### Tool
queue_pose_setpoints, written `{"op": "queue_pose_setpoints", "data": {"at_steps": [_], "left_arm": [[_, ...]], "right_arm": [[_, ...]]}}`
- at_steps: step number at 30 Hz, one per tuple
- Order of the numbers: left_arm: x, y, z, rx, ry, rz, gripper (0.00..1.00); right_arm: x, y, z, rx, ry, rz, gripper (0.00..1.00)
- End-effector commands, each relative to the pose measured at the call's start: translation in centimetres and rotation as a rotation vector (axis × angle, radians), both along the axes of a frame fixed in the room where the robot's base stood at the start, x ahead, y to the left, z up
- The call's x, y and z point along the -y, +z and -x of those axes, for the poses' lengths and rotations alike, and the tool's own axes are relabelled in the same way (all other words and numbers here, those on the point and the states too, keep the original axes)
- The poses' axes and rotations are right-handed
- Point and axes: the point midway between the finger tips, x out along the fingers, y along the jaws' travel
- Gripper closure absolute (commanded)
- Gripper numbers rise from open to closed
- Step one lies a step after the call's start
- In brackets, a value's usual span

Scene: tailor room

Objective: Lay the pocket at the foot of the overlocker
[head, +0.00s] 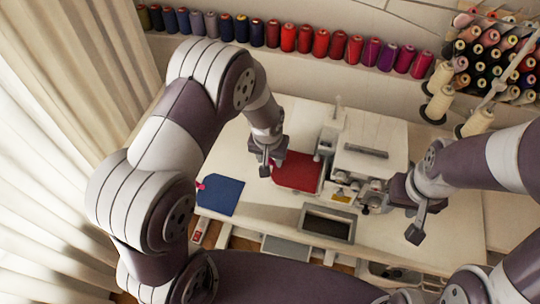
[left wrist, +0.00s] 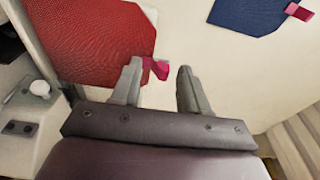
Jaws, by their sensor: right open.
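A red pocket-shaped piece of cloth (head: 297,172) lies flat on the table against the left side of the white overlocker (head: 368,150). In the left wrist view the red piece (left wrist: 90,38) has a pink tab (left wrist: 157,68) at its near edge. My left gripper (head: 266,166) is over the left edge of the red piece. Its fingers (left wrist: 159,75) are apart, with the pink tab between the tips, closer to the left finger. A blue pocket-shaped piece (head: 221,195) with a pink tab lies apart to the left. My right gripper (head: 414,212) is open and empty, right of the overlocker.
A dark recessed tray (head: 328,223) sits at the table's front. Thread spools (head: 305,39) line a shelf at the back, with more on a rack (head: 495,50). A curtain (head: 45,150) hangs at left.

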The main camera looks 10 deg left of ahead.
Motion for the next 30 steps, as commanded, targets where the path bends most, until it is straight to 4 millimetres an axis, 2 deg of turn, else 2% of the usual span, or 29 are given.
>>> {"op": "queue_pose_setpoints", "data": {"at_steps": [8, 11, 14, 21, 25, 30], "left_arm": [[0.0, 0.0, 0.0, 0.000, 0.000, 0.000, 0.51], [0.0, 0.8, 0.0, 0.004, 0.000, 0.001, 0.51], [0.0, 2.9, 0.3, 0.006, -0.001, 0.001, 0.51], [0.0, 9.3, 1.3, 0.005, 0.000, 0.001, 0.51], [0.0, 11.5, 1.7, 0.003, 0.000, 0.001, 0.51], [-0.1, 12.5, 1.9, 0.000, 0.000, 0.000, 0.51]], "right_arm": [[0.0, 0.0, 0.0, 0.000, 0.000, 0.000, 0.57], [0.0, -0.1, 0.0, 0.000, 0.000, 0.000, 0.57], [0.0, -0.4, 0.0, 0.000, 0.000, 0.000, 0.57], [0.0, -1.1, 0.0, 0.000, 0.000, 0.000, 0.57], [0.0, -1.3, 0.0, 0.000, 0.000, 0.000, 0.57], [0.0, -1.3, 0.0, 0.000, 0.000, 0.000, 0.57]]}}
